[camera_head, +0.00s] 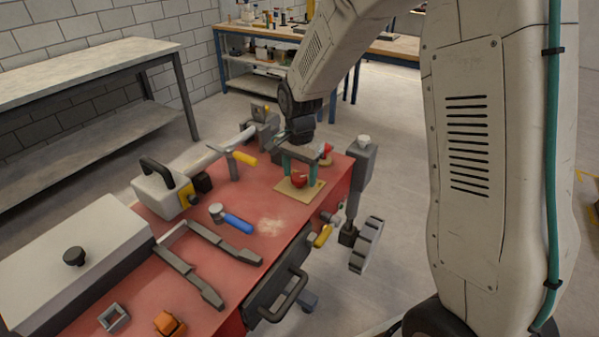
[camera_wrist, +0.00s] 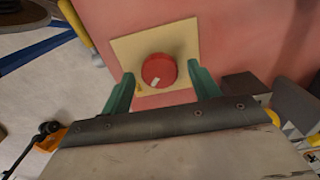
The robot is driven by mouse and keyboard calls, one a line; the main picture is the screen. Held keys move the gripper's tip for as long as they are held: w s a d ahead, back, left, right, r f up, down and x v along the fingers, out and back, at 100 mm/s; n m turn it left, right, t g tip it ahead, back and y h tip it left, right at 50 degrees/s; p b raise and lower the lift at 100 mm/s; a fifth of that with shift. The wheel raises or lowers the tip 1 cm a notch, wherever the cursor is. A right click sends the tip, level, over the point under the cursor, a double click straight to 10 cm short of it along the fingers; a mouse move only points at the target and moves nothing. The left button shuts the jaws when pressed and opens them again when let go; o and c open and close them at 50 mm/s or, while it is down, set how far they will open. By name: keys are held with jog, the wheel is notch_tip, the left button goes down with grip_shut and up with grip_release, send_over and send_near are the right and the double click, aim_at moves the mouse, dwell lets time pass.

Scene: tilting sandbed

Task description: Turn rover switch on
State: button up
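The rover switch is a round red knob (camera_head: 299,179) on a square tan plate (camera_head: 290,191), set on the rover's red top. In the wrist view the knob (camera_wrist: 159,70) has a short white mark near its lower edge, and its plate (camera_wrist: 128,47) lies flat around it. My gripper (camera_head: 299,174) points down over the plate. Its two green fingers stand apart, one on each side of the knob. In the wrist view my gripper (camera_wrist: 161,82) is open, with a small gap between each finger and the knob. I cannot tell if the fingers touch the plate.
The red top also carries a blue-handled lever (camera_head: 236,222), a yellow-handled lever (camera_head: 243,158), grey rails (camera_head: 205,258) and a white box (camera_head: 77,262). A grey upright post (camera_head: 358,178) with a wheel stands close right of the gripper. Workbenches (camera_head: 80,75) stand behind.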

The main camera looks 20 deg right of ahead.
aim_at(300, 177)
notch_tip(300, 177, up, 8)
jog(key=shift+f, duration=0.1)
dwell(0.5)
dwell(0.4)
jog(key=shift+s+n, duration=0.15)
jog(key=shift+n, duration=0.25)
jog(key=s+d+r+n, duration=0.1)
jog(key=s+r+n, duration=0.2)
jog(key=s, duration=0.7)
jog(key=s+d+r+n+t, duration=0.1)
jog(key=s+r+n, duration=0.2)
jog(key=s, duration=0.7)
jog(key=s+d+r+n, duration=0.1)
jog(key=s+r+n, duration=0.3)
jog(key=s, duration=0.6)
jog(key=shift+d+r, duration=0.15)
jog(key=shift+r, duration=0.25)
